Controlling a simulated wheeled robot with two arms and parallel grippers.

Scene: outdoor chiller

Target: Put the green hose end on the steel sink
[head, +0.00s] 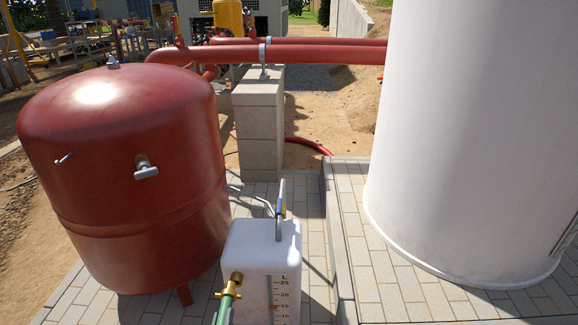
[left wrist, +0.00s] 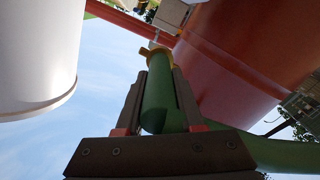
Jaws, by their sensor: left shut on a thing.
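The green hose end (left wrist: 161,98) is a thick green tube with a brass fitting. My left gripper (left wrist: 162,82) is shut on it in the left wrist view, one dark finger on each side. In the head view, the brass fitting of the green hose end (head: 229,287) shows at the bottom edge, in front of a white container. The fingers do not show clearly in that view. More green hose trails off to the right in the left wrist view. I cannot make out a steel sink in either view. My right gripper is not in view.
A white container (head: 258,250) with a litre scale stands beside the hose end. A large red tank (head: 130,190) is at left, a big white cylinder (head: 470,130) on a paved plinth (head: 380,275) at right.

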